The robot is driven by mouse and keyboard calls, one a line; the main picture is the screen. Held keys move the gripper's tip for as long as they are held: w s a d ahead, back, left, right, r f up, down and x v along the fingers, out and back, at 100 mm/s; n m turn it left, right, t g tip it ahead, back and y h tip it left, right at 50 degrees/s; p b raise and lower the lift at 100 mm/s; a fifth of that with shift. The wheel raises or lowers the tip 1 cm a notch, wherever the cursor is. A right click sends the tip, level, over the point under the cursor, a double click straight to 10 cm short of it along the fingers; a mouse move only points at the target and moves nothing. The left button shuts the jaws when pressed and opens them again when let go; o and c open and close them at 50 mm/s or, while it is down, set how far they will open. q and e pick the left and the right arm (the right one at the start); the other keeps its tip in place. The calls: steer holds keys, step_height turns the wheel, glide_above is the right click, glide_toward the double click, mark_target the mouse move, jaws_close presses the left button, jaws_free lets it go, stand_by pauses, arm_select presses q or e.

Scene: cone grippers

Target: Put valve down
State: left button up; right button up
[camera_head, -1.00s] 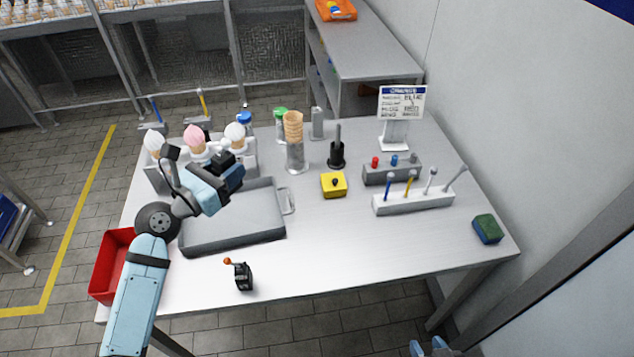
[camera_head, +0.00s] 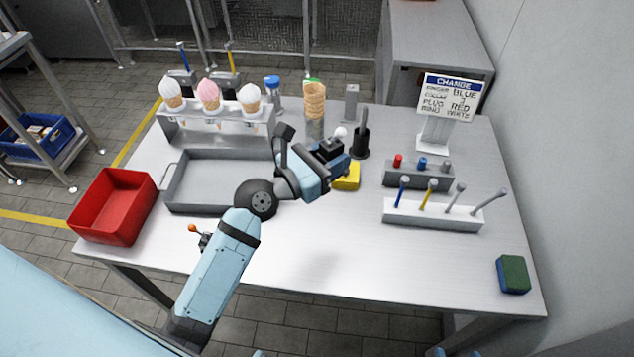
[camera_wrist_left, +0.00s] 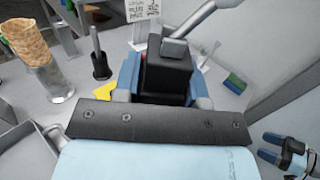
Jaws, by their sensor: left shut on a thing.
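My left gripper (camera_head: 338,162) is above the middle of the table, right of the grey tray. It is shut on the valve (camera_wrist_left: 165,72), a black block with a grey lever, held between blue fingers in the left wrist view. In the head view the valve is partly hidden by the gripper; a white knob (camera_head: 340,132) shows above it. A yellow block (camera_head: 347,178) is just beyond and partly behind the gripper. My right gripper (camera_wrist_left: 270,148) shows at the lower right of the left wrist view, with its blue fingers apart and nothing between them.
The grey tray (camera_head: 188,207) looks empty; a red bin (camera_head: 128,240) is at left. An orange-knobbed lever (camera_head: 193,228) stands by my arm. Cone stack (camera_head: 315,100), black post (camera_head: 361,145), sign (camera_head: 450,95) and tool rack (camera_head: 430,218) stand behind and right.

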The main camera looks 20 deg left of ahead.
arm_select(q)
steer(key=f+b, duration=0.2)
steer(key=f, duration=0.5)
steer(key=d+f+b, duration=0.1)
steer(key=f+b, duration=0.2)
steer(key=f, duration=0.4)
steer(key=d+f+b, duration=0.1)
steer(key=f+b, duration=0.1)
steer(key=f, duration=0.5)
steer(key=shift+s+d+f+b, duration=0.2)
steer(key=shift+s+f+b, duration=0.1)
steer(key=shift+s+b, duration=0.05)
steer(key=shift+f, duration=0.3)
steer(key=o, duration=0.8)
steer(key=shift+o, duration=1)
arm_select(e)
step_height(320, 180, down, 7)
steer(key=shift+w+a+m, duration=0.25)
steer(key=shift+m, duration=0.05)
